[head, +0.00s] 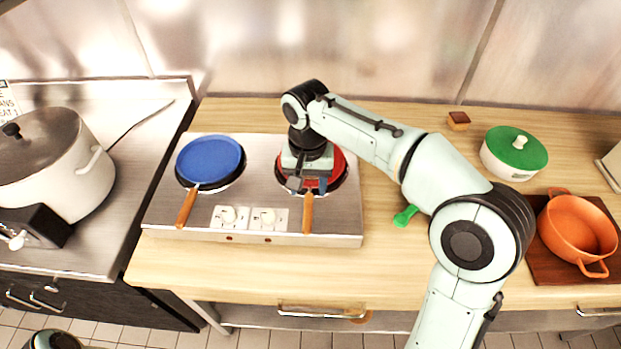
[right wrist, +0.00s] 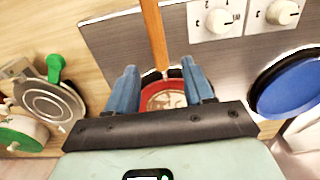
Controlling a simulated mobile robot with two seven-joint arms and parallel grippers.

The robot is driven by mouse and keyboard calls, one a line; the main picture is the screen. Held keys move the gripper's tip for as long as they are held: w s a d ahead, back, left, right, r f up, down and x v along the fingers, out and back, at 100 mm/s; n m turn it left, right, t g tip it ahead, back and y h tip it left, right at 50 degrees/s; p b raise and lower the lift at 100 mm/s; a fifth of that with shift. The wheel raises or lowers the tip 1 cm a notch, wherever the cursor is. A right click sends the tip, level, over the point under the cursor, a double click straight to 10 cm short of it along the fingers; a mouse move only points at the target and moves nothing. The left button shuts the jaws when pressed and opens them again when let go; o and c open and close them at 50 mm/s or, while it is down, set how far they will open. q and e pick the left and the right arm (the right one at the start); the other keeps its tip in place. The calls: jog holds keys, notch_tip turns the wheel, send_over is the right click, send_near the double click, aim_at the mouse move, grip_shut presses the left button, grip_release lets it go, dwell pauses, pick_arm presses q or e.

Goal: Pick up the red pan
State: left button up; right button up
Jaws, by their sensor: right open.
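The red pan (head: 338,168) sits on the right burner of the steel two-burner stove, its wooden handle (head: 308,212) pointing to the front. My right gripper (head: 308,186) is directly over the pan and hides much of it. In the right wrist view the open right gripper (right wrist: 160,80) has one blue finger on each side of the handle's base. The red pan (right wrist: 163,92) shows between the fingers, its handle (right wrist: 154,35) running up the picture. I cannot tell whether the fingers touch it. My left gripper is not in view.
A blue pan (head: 211,160) is on the left burner. A large pot (head: 65,185) stands at left. A green handle (head: 405,215) shows beside my arm. A green-lidded pot (head: 515,152) and an orange pot (head: 577,229) are at right. The front counter strip is clear.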

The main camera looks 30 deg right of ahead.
aim_at(309, 198)
jog(key=shift+w+f, duration=0.2)
jog(key=shift+f, duration=0.5)
jog(key=f, duration=0.5)
jog(key=shift+w+d, duration=0.25)
jog(key=shift+d, duration=0.1)
grip_shut()
